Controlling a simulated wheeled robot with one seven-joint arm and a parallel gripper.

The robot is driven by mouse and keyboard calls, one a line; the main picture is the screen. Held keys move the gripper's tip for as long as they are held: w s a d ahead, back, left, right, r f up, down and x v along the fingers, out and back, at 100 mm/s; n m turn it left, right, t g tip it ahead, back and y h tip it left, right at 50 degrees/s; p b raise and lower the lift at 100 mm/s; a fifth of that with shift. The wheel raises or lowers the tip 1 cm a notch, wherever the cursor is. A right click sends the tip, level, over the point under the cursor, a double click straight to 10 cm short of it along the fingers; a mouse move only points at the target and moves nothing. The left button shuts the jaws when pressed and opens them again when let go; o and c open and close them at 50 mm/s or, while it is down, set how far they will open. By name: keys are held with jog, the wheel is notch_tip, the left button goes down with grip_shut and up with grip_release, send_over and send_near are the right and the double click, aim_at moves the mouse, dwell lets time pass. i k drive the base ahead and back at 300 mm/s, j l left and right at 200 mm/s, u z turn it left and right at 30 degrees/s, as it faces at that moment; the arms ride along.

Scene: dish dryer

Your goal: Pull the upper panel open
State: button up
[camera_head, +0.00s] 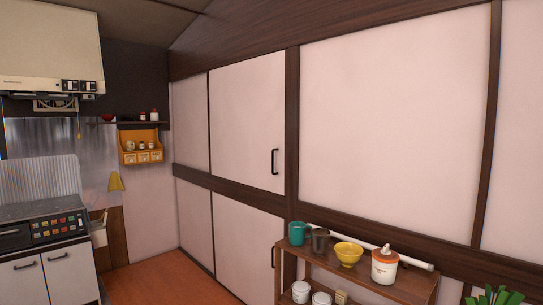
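The upper panel (246,123) is a pale, flat cabinet door set in dark wood framing on the wall at the middle of the head view. It appears shut, flush with the frame. Its dark vertical handle (275,161) is near its lower right edge. A lower panel (242,240) sits below it across a dark wood rail, with its own dark handle (273,257) partly beside the shelf. My gripper is not in view.
A wooden shelf (410,287) stands at the lower right, close to the panels, bearing a teal mug (297,233), a dark cup (320,241), a yellow bowl (348,253) and a white canister (384,268). A stove (42,231) is at left. Some red-brown floor (150,278) is clear.

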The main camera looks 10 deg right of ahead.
aim_at(247, 100)
jog(key=i, duration=0.5)
jog(key=i+l+u, duration=0.15)
jog(key=i, duration=0.3)
jog(key=i+l, duration=0.1)
jog(key=i, duration=0.4)
jog(key=i+l+u, duration=0.1)
jog(key=i, duration=0.35)
jog(key=i+l, duration=0.2)
jog(key=i, duration=0.3)
jog(key=i+l+u, duration=0.15)
jog(key=i, duration=0.3)
